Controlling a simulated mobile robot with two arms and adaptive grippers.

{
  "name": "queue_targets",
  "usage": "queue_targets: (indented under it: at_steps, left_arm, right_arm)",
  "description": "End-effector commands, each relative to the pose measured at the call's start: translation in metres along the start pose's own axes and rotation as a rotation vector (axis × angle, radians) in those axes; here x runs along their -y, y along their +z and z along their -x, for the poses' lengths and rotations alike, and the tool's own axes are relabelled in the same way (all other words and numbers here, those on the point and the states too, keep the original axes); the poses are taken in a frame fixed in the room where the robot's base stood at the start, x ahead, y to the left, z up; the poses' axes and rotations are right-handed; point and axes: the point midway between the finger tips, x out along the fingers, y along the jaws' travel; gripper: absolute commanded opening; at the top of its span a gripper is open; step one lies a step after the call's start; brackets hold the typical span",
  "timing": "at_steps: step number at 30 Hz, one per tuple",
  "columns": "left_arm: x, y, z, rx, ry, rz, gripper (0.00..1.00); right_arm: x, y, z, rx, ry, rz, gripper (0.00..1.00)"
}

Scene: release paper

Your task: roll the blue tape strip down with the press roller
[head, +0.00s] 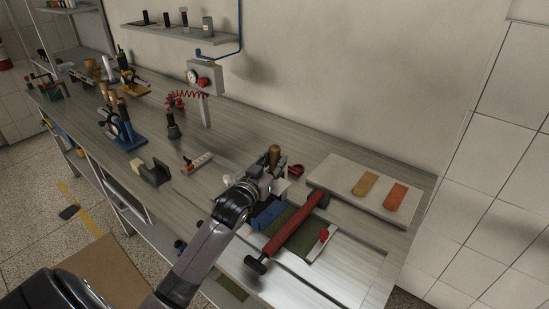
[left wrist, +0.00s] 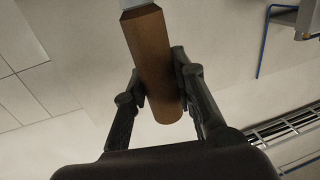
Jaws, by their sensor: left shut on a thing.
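My left gripper (head: 272,176) is shut on a brown wooden handle (head: 274,153), whose end stands up above the fingers. In the left wrist view the fingers (left wrist: 162,85) clasp this handle (left wrist: 155,60) from both sides, and a pale grey part shows at its far end. The handle looks like that of the press roller; its working end is hidden in the head view. A blue piece (head: 268,214) lies just below the gripper, beside a red bar with black ends (head: 295,229). I cannot tell whether it is the tape strip. My right gripper is not in view.
A pale board (head: 340,175) with a yellow patch (head: 365,184) and an orange patch (head: 395,197) lies to the right. A dark green surface (head: 280,220) lies under the red bar. A black dispenser (head: 151,173) and several tools stand left on the bench.

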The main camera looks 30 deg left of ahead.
Motion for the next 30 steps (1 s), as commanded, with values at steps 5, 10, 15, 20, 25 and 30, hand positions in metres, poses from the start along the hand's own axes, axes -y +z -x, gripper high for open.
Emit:
queue_targets:
  at_steps: [5,10,15,20,25,30]
  left_arm:
    - [0.000,0.019,0.000,-0.002,0.000,0.000,0.00]
    - [0.000,0.036,0.000,-0.002,0.000,-0.001,0.00]
    - [0.000,0.049,0.000,-0.002,0.000,-0.001,0.00]
    - [0.000,0.052,0.000,-0.003,0.001,-0.001,0.00]
    - [0.000,0.052,0.000,-0.003,0.001,-0.001,0.00]
    - [0.000,0.052,0.000,-0.003,0.000,-0.001,0.00]
  right_arm:
    - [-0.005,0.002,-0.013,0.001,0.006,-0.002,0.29]
    - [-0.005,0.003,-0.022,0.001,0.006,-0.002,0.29]
    - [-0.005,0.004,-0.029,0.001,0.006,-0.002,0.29]
    - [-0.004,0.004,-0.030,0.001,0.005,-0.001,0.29]
    - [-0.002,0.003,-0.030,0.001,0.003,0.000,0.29]
    - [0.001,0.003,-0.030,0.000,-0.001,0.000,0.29]
